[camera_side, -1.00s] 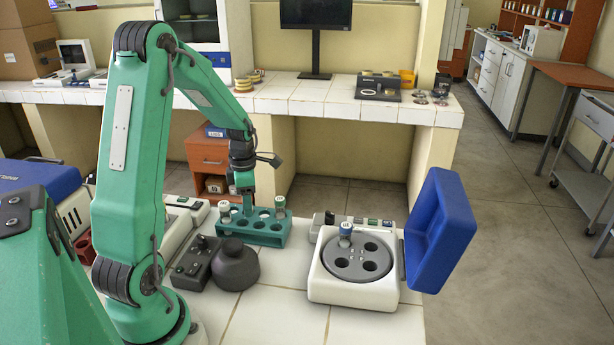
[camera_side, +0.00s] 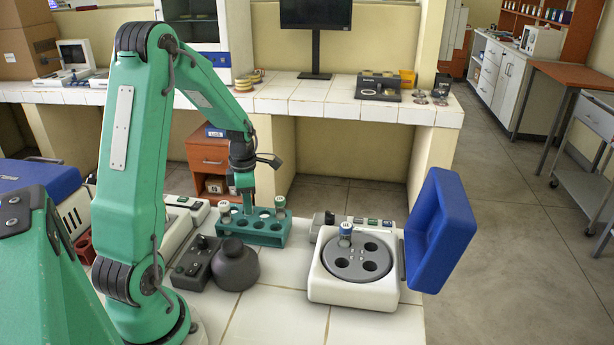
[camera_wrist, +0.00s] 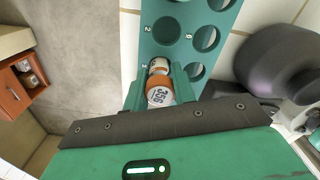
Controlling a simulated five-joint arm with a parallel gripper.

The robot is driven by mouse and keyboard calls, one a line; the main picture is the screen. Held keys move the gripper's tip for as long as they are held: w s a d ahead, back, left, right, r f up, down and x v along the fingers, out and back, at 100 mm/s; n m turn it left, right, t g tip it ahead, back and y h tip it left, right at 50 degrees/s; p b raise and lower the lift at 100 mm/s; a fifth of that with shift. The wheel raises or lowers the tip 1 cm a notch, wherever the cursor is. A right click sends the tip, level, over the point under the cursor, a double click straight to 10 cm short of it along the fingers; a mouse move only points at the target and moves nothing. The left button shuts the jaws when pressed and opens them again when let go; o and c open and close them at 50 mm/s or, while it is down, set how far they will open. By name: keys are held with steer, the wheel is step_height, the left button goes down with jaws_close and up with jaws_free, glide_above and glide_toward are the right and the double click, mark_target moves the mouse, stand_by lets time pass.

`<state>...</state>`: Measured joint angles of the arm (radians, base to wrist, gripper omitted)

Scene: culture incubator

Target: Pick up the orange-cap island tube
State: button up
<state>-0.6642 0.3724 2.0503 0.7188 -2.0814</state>
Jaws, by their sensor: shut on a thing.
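The orange-cap tube (camera_wrist: 159,83) is in the wrist view, with a white top bearing dark printed marks and an orange band. My gripper (camera_wrist: 157,90) has a green finger on each side of it and is shut on the tube. The tube is at the green rack (camera_wrist: 187,22), near the end marked 3; how deep it sits in its hole I cannot tell. In the side view my gripper (camera_side: 248,208) is down at the rack (camera_side: 270,231), and the held tube is not clearly visible there.
Two other capped tubes, left (camera_side: 224,208) and right (camera_side: 280,204), stand at the rack. A dark rounded device (camera_side: 236,266) is in front of it. To the right is a white centrifuge (camera_side: 352,292) with one tube (camera_side: 346,230) and an open blue lid (camera_side: 440,230).

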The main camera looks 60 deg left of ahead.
steer(key=shift+r, duration=0.15)
steer(key=shift+r, duration=0.5)
step_height(320, 180, up, 3)
steer(key=shift+w+d+r, duration=0.1)
steer(key=w+d+r, duration=0.1)
steer(key=d+r, duration=0.5)
steer(key=d, duration=0.5)
steer(key=shift+w+d+r, duration=0.15)
steer(key=shift+d+r, duration=0.05)
steer(key=shift+r, duration=0.1)
